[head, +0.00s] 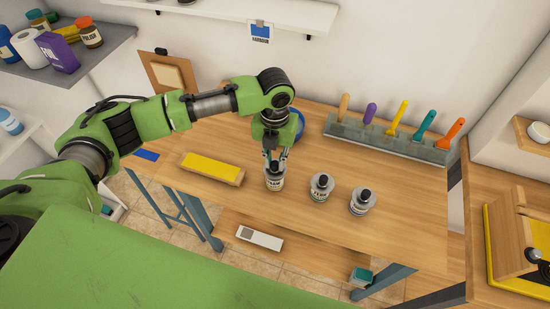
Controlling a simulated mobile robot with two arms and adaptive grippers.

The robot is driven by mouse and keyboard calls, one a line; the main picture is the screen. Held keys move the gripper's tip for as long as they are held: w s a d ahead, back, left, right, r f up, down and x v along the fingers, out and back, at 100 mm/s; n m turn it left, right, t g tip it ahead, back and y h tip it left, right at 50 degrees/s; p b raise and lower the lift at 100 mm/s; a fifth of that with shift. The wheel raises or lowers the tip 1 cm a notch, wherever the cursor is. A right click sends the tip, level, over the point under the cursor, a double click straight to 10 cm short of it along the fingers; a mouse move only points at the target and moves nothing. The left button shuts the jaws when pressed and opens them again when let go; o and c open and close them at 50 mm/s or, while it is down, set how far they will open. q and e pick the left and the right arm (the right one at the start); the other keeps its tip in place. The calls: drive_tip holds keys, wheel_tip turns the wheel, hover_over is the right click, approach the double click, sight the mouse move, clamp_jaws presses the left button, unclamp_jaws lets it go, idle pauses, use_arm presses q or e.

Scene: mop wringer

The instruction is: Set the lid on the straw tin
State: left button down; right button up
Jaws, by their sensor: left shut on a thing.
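Three small tins with pale labels stand in a row on the wooden table. My left gripper (270,158) is directly above the left tin (274,183), pointing down, and is shut on what looks like that tin's lid. The fingers hide most of the lid, and I cannot tell whether it rests on the rim or is just above it. The left tin's label seems to end in "RAW". The middle tin (320,191) and the right tin (360,204) each have a grey top with a black knob. My right gripper is not in view.
A yellow-topped wooden block (213,167) lies left of the tins. A blue round thing (297,122) is partly hidden behind my gripper. A clear rack (385,139) with several coloured-handled tools stands at the back right. The table right of the tins is clear.

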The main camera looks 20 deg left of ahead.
sight(275, 163)
use_arm(q)
drive_tip(key=shift+f, duration=0.45)
idle(0.6)
drive_tip(key=shift+f, duration=0.2)
idle(0.5)
drive_tip(key=c, duration=1.8)
unclamp_jaws()
drive_tip(key=shift+c, duration=0.2)
wheel_tip(275, 163, up, 5)
drive_tip(key=p, duration=0.5)
drive_tip(key=shift+r, duration=1.05)
